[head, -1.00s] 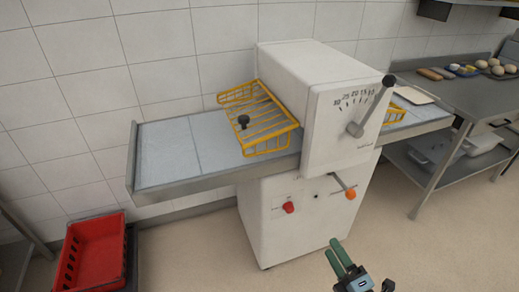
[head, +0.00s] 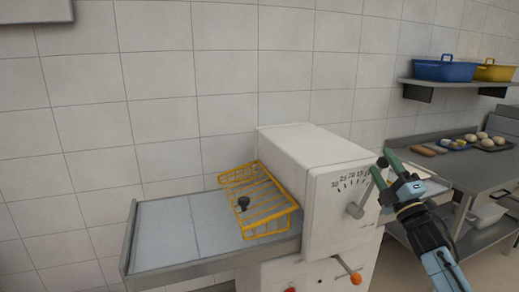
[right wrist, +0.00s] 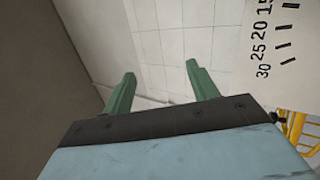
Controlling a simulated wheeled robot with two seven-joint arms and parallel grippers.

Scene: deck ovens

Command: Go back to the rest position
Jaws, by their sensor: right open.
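My right gripper (head: 383,161) is raised in front of the right side of the white machine in the head view, close to the upper end of its lever. Whether it touches the lever cannot be told. In the right wrist view its two green fingers (right wrist: 157,85) are apart with nothing between them. My left gripper is not in view.
The white sheeter (head: 330,205) has a dial, a lever (head: 356,208), a yellow guard (head: 262,203) and a grey belt table (head: 165,232). A steel table (head: 465,172) with bread stands right. Blue (head: 445,69) and yellow bins (head: 495,71) sit on a shelf above.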

